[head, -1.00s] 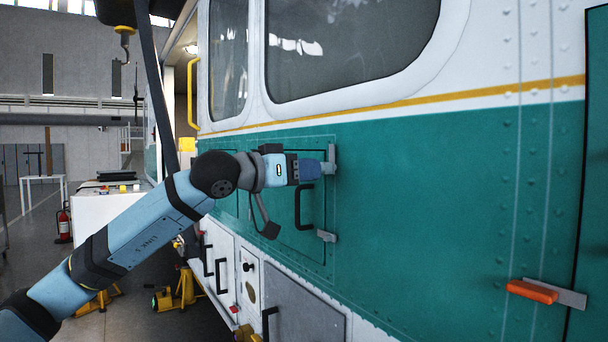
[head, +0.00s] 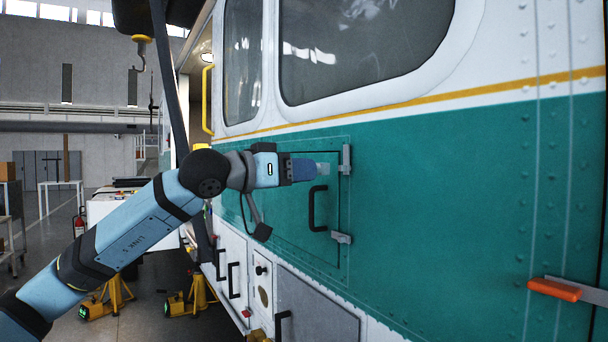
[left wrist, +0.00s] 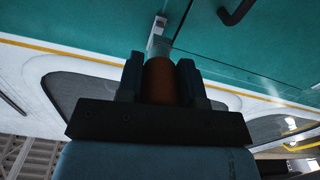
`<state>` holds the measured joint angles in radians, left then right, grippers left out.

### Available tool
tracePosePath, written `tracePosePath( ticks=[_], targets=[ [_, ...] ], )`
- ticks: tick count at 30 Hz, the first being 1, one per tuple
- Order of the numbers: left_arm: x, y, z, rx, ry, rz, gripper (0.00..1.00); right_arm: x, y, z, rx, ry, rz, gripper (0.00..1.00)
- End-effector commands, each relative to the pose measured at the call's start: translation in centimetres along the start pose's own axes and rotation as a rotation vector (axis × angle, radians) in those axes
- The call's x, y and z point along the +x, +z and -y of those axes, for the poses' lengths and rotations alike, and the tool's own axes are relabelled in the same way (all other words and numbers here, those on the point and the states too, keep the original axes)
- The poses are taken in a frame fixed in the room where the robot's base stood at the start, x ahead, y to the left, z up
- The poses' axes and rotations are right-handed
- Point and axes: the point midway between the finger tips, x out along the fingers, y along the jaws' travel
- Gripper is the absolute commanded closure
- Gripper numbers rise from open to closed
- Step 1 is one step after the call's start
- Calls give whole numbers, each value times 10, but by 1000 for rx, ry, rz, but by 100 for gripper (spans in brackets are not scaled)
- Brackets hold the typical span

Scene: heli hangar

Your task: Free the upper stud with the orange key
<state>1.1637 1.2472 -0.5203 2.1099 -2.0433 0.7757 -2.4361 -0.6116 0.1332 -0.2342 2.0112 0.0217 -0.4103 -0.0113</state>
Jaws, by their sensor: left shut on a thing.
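My left gripper (head: 306,169) is in front of the teal hatch, level with its upper edge. Its fingers (left wrist: 160,80) are shut on a dark orange cylindrical handle (left wrist: 159,82), seen in the left wrist view. A pale grey tip (head: 323,169) extends from the handle toward the upper stud's grey bracket (head: 346,159). In the left wrist view that bracket (left wrist: 157,36) lies just beyond the tip; I cannot tell whether they touch. The stud itself is not clearly visible. A lower bracket (head: 341,238) is at the hatch's lower right corner. My right gripper is out of view.
The hatch has a black handle (head: 317,208). Yellow stands (head: 107,297) are on the floor at left.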

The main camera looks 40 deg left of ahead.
Motion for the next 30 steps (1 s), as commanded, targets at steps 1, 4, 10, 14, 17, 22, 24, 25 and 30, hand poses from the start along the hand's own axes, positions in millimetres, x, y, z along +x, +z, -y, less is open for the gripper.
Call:
tracePosePath(
  ticks=[1,4,10,14,17,22,24,25,30],
  targets=[
    [-2,1,0,1,-1,-1,94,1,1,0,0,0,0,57],
    [-7,0,0,1,-1,-1,94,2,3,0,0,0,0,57],
    [-14,1,0,2,0,-1,94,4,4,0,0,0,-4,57],
    [-18,0,0,1,0,0,94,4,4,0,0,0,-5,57],
    [-19,0,0,1,0,0,94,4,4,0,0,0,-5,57],
    [-19,0,0,1,0,0,94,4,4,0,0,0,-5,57],
    [-18,0,0,1,0,0,94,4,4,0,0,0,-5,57],
    [-18,0,-1,1,0,0,94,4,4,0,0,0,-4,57],
    [-3,-3,-1,-2,2,0,94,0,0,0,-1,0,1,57]
  ],
)
